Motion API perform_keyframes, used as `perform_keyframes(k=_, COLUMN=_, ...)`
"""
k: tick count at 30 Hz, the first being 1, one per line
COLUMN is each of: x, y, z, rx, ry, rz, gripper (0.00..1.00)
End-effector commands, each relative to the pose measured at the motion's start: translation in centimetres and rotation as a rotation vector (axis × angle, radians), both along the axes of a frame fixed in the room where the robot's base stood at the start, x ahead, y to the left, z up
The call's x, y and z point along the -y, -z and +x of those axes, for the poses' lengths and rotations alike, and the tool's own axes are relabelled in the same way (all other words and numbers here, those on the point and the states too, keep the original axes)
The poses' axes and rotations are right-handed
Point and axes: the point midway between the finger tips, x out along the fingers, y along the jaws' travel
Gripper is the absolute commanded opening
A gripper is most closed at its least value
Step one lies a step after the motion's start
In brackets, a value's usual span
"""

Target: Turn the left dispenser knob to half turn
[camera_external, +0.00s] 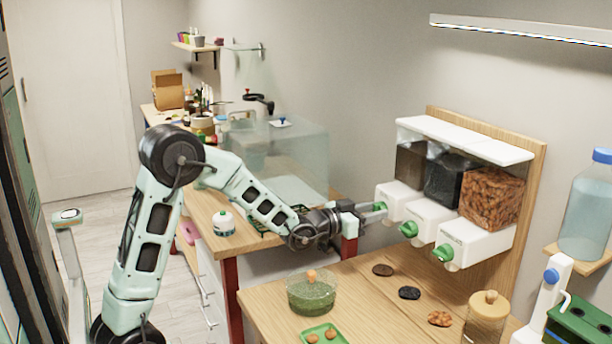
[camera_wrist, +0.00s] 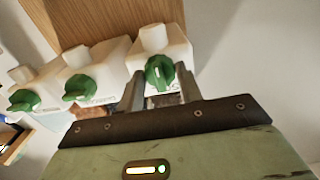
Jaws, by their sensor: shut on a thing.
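The wall dispenser has three white spouts, each with a green knob. My gripper (camera_external: 368,212) reaches the left spout (camera_external: 397,197) from the left in the external view. The left knob (camera_external: 380,206) is mostly hidden there by my fingers. In the wrist view the left knob (camera_wrist: 158,72) is at the right of the row, between the two fingers of my gripper (camera_wrist: 160,80), which is shut on it. A pale line on its face stands nearly upright in that picture. The middle knob (camera_external: 409,229) and right knob (camera_external: 443,252) are free; the wrist view also shows them.
Three clear bins with dark and brown contents sit above the spouts. A wooden counter (camera_external: 345,290) below holds a green glass jar (camera_external: 311,294), a green tray (camera_external: 319,334), small dark and brown pieces and a lidded jar (camera_external: 487,315). A blue-capped bottle (camera_external: 587,210) stands at right.

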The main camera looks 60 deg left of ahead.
Motion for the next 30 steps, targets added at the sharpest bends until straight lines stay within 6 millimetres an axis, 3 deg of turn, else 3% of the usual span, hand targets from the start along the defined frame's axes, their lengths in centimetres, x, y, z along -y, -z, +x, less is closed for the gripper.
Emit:
perform_keyframes(k=4, x=0.0, y=0.3, z=0.0, rx=-0.007, ry=0.0, rz=-0.001, gripper=0.13)
perform_keyframes(k=5, x=0.0, y=0.3, z=0.0, rx=-0.007, ry=0.0, rz=-0.001, gripper=0.44)
perform_keyframes(k=6, x=0.0, y=0.3, z=0.0, rx=-0.007, ry=0.0, rz=-0.001, gripper=0.55)
perform_keyframes(k=7, x=0.0, y=0.3, z=0.0, rx=-0.006, ry=0.0, rz=-0.001, gripper=0.57)
perform_keyframes(k=19, x=0.0, y=0.1, z=-0.9, rx=-0.002, ry=-0.001, rz=-0.001, gripper=0.57)
perform_keyframes(k=23, x=0.0, y=0.1, z=-3.1, rx=-0.002, ry=-0.001, rz=0.001, gripper=0.57)
perform_keyframes(k=30, x=0.0, y=0.1, z=-8.8, rx=-0.002, ry=-0.001, rz=0.001, gripper=0.57)
